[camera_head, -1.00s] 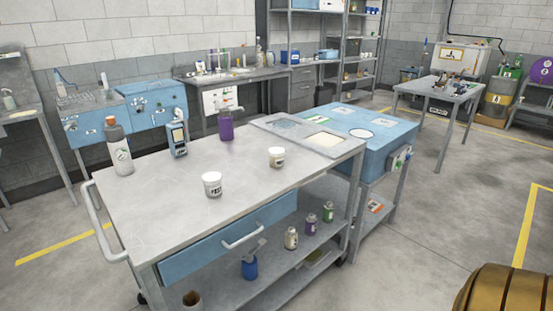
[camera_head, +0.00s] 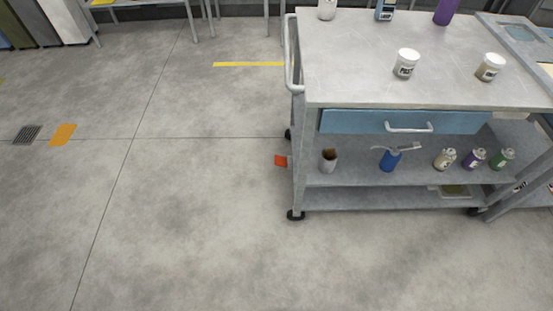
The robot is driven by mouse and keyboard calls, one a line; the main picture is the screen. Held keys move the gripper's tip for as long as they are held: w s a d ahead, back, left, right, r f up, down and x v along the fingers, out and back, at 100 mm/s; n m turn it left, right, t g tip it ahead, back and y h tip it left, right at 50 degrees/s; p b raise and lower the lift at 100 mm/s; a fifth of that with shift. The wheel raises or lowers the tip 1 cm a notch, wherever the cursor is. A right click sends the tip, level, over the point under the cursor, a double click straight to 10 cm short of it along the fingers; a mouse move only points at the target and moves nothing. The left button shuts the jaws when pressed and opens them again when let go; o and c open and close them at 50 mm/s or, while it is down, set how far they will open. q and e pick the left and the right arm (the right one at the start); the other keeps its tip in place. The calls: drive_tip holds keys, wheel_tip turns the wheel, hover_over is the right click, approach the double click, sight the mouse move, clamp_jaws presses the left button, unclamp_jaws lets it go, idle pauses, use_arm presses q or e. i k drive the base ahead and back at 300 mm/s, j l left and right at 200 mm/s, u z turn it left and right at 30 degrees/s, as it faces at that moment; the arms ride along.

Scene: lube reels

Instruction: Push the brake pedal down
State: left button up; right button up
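A small orange-red tab (camera_head: 281,161) shows low at the left side of the grey cart (camera_head: 300,150), between its two left wheels. It looks like the brake pedal. It juts out to the left of the cart's leg and its inner end is hidden by the leg. I cannot tell whether it is up or down. The front left wheel (camera_head: 295,215) is on the floor. Neither of my grippers is in view.
The cart carries white jars (camera_head: 405,63) on top and has a blue drawer (camera_head: 350,121). Bottles and a blue container (camera_head: 390,158) stand on its shelf. The floor left and in front is clear, with a drain grate (camera_head: 27,134) and an orange patch (camera_head: 63,135).

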sight(280, 161)
drive_tip(key=i+j+z, duration=0.15)
drive_tip(key=i+j, duration=1.6)
